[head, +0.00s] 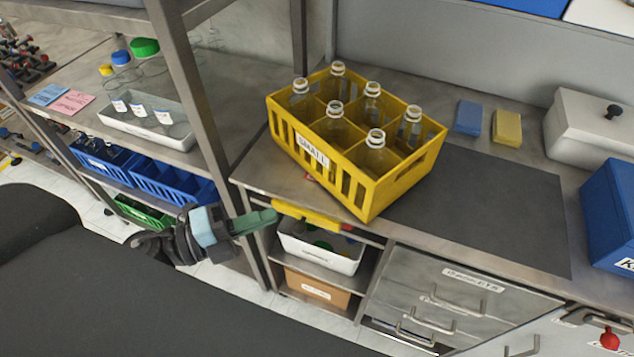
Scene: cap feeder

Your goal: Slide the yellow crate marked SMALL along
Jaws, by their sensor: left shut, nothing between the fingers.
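The yellow crate (385,190) stands upright on the counter in the head view, turned at an angle. Its white label (313,154) reads SMALL and faces the front left. Several clear, uncapped bottles (374,153) stand in its compartments. Its near corner is at the counter's front edge; I cannot tell whether it overhangs. My left gripper (262,220) is shut and empty, in front of the counter, lower and to the left of the crate. It appears apart from the crate. My right gripper is not in view.
A dark mat (500,215) lies right of the crate, mostly bare. Blue (468,117) and yellow (507,127) blocks lie behind it. A white box (590,135) and a blue bin (612,215) stand at right. A metal post (195,90) rises at left.

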